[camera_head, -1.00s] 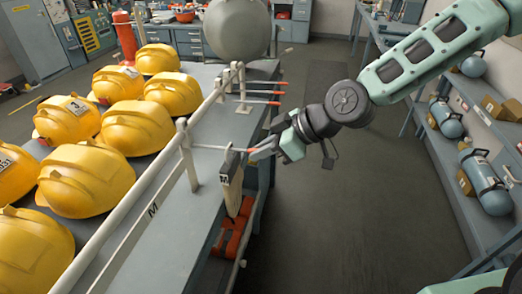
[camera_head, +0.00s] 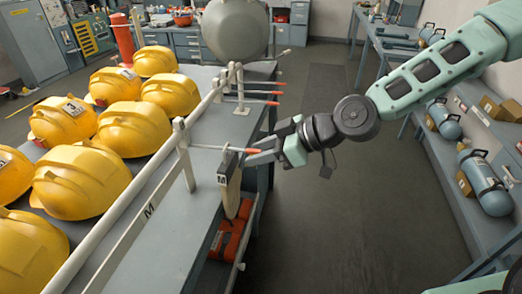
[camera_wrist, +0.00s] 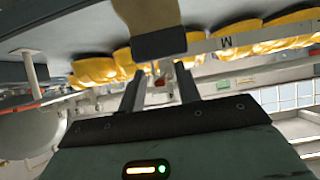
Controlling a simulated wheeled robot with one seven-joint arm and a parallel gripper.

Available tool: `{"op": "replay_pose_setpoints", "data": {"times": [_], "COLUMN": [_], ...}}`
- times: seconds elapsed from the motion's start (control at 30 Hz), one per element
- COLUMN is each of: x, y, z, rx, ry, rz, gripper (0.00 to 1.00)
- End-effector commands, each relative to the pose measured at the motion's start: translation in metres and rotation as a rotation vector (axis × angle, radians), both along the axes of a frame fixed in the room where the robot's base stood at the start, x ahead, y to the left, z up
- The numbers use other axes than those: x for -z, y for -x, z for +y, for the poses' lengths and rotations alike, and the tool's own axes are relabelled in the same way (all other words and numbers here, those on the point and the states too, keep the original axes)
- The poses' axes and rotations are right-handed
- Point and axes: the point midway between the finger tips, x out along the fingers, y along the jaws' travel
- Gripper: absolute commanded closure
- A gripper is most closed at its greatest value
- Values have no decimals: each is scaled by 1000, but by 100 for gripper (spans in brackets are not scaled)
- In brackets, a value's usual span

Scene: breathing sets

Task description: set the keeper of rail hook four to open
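A white rail (camera_head: 150,178) runs along the edge of the grey table, with several thin hooks that end in red tips. Two red-tipped hooks (camera_head: 262,103) show farther back. The nearest red-tipped hook (camera_head: 240,150) lies right at my gripper (camera_head: 252,158). A tan strap with a dark tag (camera_head: 229,183) hangs below it. In the wrist view my gripper's two fingers (camera_wrist: 161,88) stand apart, with a small red piece (camera_wrist: 160,81) seen between them. The tan strap (camera_wrist: 150,14) hangs close in front. I cannot read hook numbers, nor tell the keeper's position or whether a finger touches it.
Yellow helmets (camera_head: 82,180) fill the table left of the rail. An orange-red case (camera_head: 232,235) sits on a shelf below the table edge. A grey rounded tank (camera_head: 236,30) stands behind. Shelves with blue cylinders (camera_head: 484,182) line the right; the floor (camera_head: 340,220) between is clear.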

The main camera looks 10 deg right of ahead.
Motion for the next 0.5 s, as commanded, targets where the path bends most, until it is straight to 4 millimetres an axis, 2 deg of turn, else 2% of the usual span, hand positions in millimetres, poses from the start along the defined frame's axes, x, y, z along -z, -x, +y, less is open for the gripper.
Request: {"op": "replay_pose_setpoints", "data": {"times": [0.37,0.5], "x": [0,-4], "y": [0,2], "z": [-1,-7], "rx": [1,2], "ry": [0,-1], "rz": [0,-1], "gripper": [67,67]}}
